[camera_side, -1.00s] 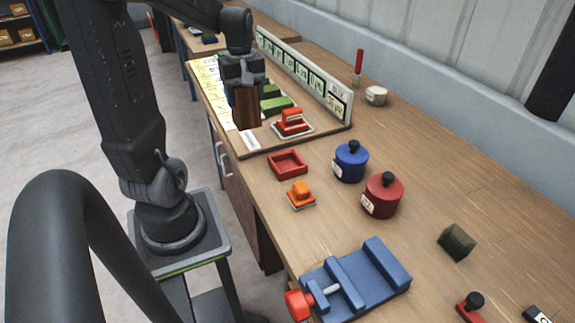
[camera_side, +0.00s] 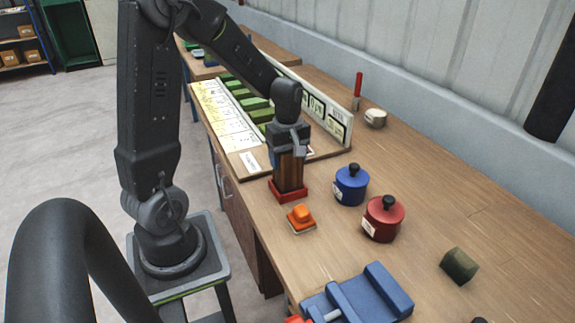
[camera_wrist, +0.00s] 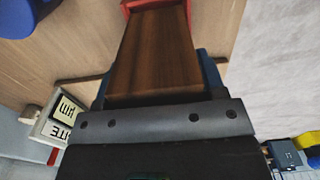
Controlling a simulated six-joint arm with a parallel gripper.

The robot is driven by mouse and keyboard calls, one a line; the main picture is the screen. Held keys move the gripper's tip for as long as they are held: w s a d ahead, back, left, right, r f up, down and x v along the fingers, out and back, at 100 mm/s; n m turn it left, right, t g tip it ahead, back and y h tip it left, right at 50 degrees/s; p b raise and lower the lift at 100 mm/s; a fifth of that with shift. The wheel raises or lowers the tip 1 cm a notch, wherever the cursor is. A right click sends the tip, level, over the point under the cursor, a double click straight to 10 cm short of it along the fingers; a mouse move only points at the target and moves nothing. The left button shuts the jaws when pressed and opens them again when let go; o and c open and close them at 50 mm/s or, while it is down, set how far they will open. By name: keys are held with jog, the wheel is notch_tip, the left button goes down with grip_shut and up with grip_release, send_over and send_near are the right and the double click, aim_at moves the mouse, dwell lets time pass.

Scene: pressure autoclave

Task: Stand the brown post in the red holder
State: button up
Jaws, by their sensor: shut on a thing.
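The brown post (camera_side: 289,169) is upright in the side view, with its lower end at the red holder (camera_side: 289,191). The holder is a shallow square tray on the bench, and its rim shows around the post's foot. I cannot tell whether the post rests on the holder's floor. My gripper (camera_side: 288,152) is shut on the post's upper part, directly above the holder. In the wrist view the post (camera_wrist: 155,55) fills the middle, and part of the red holder (camera_wrist: 131,7) shows beyond its far end.
Blue (camera_side: 350,187) and red (camera_side: 382,218) lidded pots stand to the right. A blue vise (camera_side: 362,296) is at the front. A board with green blocks (camera_side: 250,103) lies behind. Bare bench lies right of the pots.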

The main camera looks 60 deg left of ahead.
jog(key=shift+f, duration=1.25)
jog(key=shift+f, duration=0.15)
jog(key=o, duration=1.1)
notch_tip(320, 180, up, 12)
jog(key=shift+r, duration=0.1)
jog(key=s+d+r+m+t, duration=0.2)
jog(key=s+d+m, duration=0.3)
jog(key=d+m, duration=0.3)
jog(key=s+d+r+m+t, duration=0.3)
jog(key=s+d+m, duration=0.2)
jog(key=d+m, duration=0.4)
jog(key=shift+s+r+m+t, duration=0.15)
jog(key=shift+s+m+t, duration=0.2)
jog(key=shift+m, duration=0.15)
